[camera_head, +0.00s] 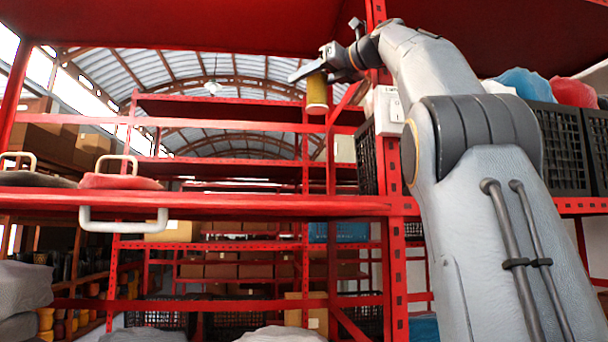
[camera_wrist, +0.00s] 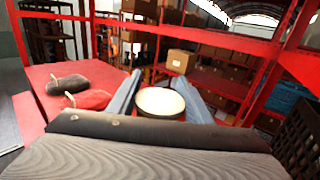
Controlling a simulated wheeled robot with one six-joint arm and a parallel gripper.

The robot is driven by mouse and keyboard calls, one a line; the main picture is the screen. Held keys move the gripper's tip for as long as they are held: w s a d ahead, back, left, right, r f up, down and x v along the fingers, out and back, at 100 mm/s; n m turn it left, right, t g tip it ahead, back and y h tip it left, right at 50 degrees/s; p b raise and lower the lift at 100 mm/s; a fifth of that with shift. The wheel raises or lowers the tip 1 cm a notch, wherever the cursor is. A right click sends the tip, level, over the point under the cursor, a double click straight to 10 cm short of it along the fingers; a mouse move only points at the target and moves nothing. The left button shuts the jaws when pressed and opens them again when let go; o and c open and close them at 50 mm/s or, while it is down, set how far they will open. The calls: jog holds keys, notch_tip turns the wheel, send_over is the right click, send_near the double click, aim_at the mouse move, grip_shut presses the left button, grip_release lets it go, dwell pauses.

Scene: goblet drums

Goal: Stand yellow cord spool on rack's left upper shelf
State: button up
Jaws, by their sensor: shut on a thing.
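The yellow cord spool (camera_head: 317,93) is upright in my gripper (camera_head: 306,73), held above the shelf in the head view. In the wrist view the round pale top of the spool (camera_wrist: 160,102) sits between the two grey fingers of my gripper (camera_wrist: 158,92), which are shut on it. The rack's left upper shelf (camera_head: 250,205) is a red board across the left of the head view. Its red surface also shows at the left in the wrist view (camera_wrist: 98,74). The spool is apart from the shelf board.
A red kettlebell-like bag with a handle (camera_head: 118,181) and a dark one (camera_head: 38,179) lie on the shelf's left part. The shelf right of them is clear. A red upright (camera_head: 393,250) and black crates (camera_head: 560,145) stand to the right. A red board roofs the bay.

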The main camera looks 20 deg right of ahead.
notch_tip(320, 180, down, 22)
jog(key=b, duration=0.5)
jog(key=shift+b, duration=0.35)
jog(key=shift+f, duration=0.1)
jog(key=shift+f, duration=0.1)
jog(key=o, duration=1.2)
jog(key=shift+o, duration=0.2)
